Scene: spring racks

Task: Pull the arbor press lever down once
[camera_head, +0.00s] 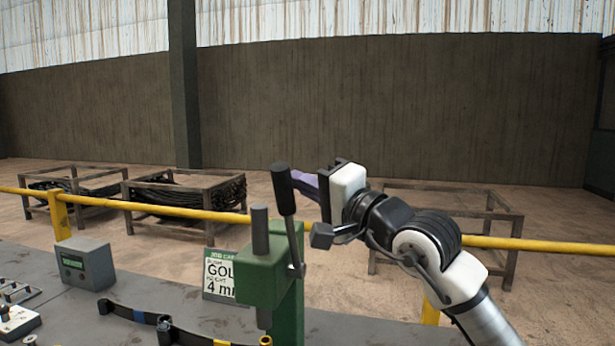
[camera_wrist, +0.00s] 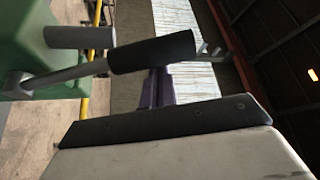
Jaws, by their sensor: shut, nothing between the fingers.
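The green arbor press (camera_head: 262,278) stands at the bench's front middle. Its lever has a black grip (camera_head: 284,190) on a metal rod and points up, leaning slightly left. A grey ram (camera_head: 260,232) rises from the press head. My gripper (camera_head: 297,177) is shut and empty, with its purple fingers just right of the upper black grip. In the wrist view the black grip (camera_wrist: 152,52) lies across the picture by the tips of the purple fingers (camera_wrist: 158,88). I cannot tell whether they touch. The press's green body (camera_wrist: 25,45) shows at the upper left there.
A grey box with a display (camera_head: 85,264) and a dark strap with clips (camera_head: 135,313) lie left on the grey bench (camera_head: 180,290). A sign card (camera_head: 219,275) stands behind the press. A yellow rail (camera_head: 150,207) and racks (camera_head: 190,190) are beyond.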

